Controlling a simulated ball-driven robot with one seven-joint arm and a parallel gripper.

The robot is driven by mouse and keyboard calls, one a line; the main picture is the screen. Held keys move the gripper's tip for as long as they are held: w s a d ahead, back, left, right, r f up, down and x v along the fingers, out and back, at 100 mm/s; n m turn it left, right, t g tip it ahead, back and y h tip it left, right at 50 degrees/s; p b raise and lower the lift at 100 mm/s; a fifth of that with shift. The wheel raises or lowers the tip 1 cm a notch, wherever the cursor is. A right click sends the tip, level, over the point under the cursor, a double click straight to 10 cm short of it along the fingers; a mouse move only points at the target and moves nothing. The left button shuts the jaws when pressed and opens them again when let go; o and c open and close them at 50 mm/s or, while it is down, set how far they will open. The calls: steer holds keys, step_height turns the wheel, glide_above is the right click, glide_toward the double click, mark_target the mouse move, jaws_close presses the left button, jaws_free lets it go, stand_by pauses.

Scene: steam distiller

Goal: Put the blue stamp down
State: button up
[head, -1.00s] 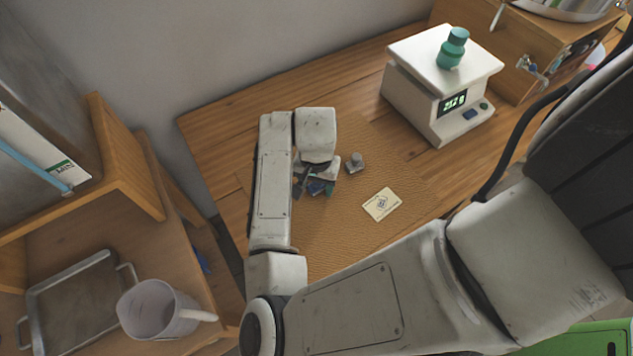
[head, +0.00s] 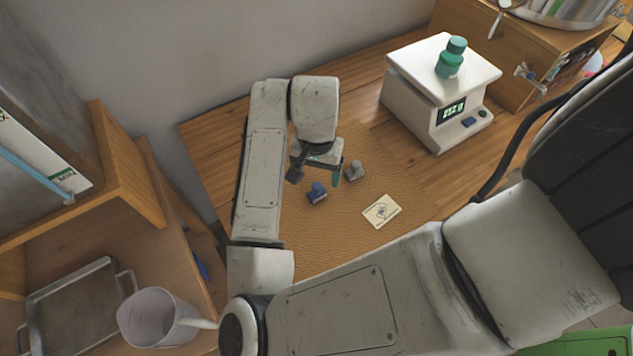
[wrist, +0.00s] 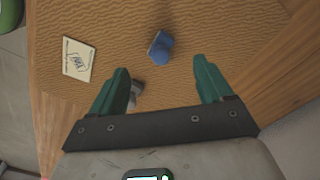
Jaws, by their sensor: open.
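The blue stamp (head: 317,192) stands on the tan textured mat (head: 345,225) on the wooden table. It also shows in the wrist view (wrist: 160,47), between and beyond the fingertips, touching neither. My gripper (head: 318,172) is open and empty, raised above the mat just behind the stamp. Its green fingers also show spread apart in the wrist view (wrist: 162,75). A grey stamp (head: 355,170) stands on the mat to the right of the blue one. In the wrist view it is partly hidden behind a finger. A cream card (head: 381,211) with a printed mark lies to the right on the mat.
A white scale (head: 440,90) with a green bottle (head: 451,57) on it stands at the table's back right. A wooden cabinet (head: 520,60) is beyond it. At the lower left, a shelf holds a metal tray (head: 75,300) and a clear jug (head: 160,318).

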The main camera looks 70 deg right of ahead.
step_height(320, 180, up, 3)
steer(key=shift+r, duration=0.1)
steer(key=w+d+r+n+t+h, duration=0.25)
steer(key=d+r+n+h, duration=0.35)
steer(key=d, duration=0.5)
steer(key=n+y, duration=0.3)
steer(key=n, duration=0.4)
glide_above(317, 185)
steer(key=d, duration=0.1)
steer(key=f, duration=0.9)
steer(key=shift+s+d+f, duration=0.1)
steer(key=shift+s+d, duration=0.1)
steer(key=shift+s, duration=0.15)
steer(key=s+a+f+n+y, duration=0.1)
steer(key=s+a+f, duration=0.1)
steer(key=a, duration=0.1)
steer(key=s+a+f+n+g+y, duration=0.1)
steer(key=s+a+f, duration=0.1)
steer(key=a, duration=0.2)
steer(key=s+a+f, duration=0.2)
steer(key=s+a, duration=0.1)
steer(key=a, duration=0.1)
steer(key=shift+a+f+n+g+y, duration=0.2)
steer(key=shift+f+n+g+y, duration=0.05)
steer(key=shift+f+n+y, duration=0.15)
